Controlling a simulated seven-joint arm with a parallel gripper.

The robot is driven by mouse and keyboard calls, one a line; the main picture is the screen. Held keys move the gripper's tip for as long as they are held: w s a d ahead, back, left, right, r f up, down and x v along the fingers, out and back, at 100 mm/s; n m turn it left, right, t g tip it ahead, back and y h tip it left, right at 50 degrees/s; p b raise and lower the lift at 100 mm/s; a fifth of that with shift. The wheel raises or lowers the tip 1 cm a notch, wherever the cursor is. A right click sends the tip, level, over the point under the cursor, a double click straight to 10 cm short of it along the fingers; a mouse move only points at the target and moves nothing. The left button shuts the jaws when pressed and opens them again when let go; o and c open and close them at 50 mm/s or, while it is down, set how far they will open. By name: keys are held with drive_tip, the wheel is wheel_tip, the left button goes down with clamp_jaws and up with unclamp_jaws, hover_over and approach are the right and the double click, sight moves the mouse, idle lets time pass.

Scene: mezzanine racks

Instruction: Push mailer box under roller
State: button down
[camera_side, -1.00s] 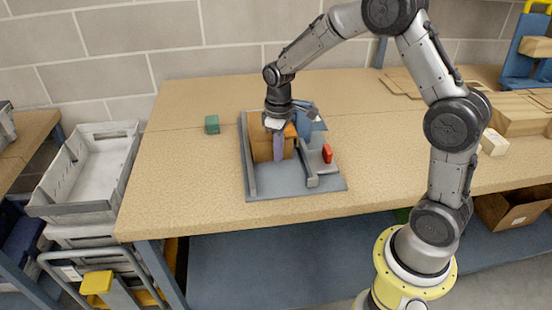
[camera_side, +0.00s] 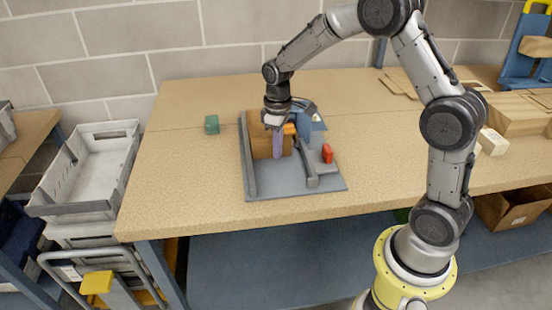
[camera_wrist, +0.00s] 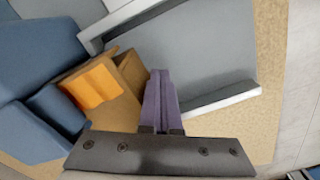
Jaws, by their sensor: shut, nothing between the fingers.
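The mailer box (camera_side: 262,145) is brown cardboard with an orange patch, and stands in the grey channel fixture (camera_side: 290,187) on the table. It also shows in the wrist view (camera_wrist: 128,68), left of my fingers. My gripper (camera_side: 278,153) has purple fingers, shut and empty, pointing down at the near side of the box. In the wrist view the fingers (camera_wrist: 160,95) are close together beside the box; contact is hard to judge. Blue parts (camera_wrist: 35,45) beside the box are probably the roller assembly; the roller itself is not clearly visible.
A green cube (camera_side: 212,124) stands on the table to the left. The table front is clear. Cardboard boxes (camera_side: 515,115) lie at the right, and a grey crate (camera_side: 90,170) stands left.

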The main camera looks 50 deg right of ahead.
drive_tip(key=shift+w+d, duration=0.1)
drive_tip(key=shift+w+d, duration=0.35)
idle(0.6)
drive_tip(key=shift+w+d, duration=0.4)
drive_tip(key=shift+w+d, duration=0.15)
idle(0.3)
drive_tip(key=shift+w+d, duration=0.3)
idle(0.5)
drive_tip(key=shift+w+d, duration=0.4)
drive_tip(key=shift+w, duration=0.05)
drive_tip(key=shift+d, duration=0.1)
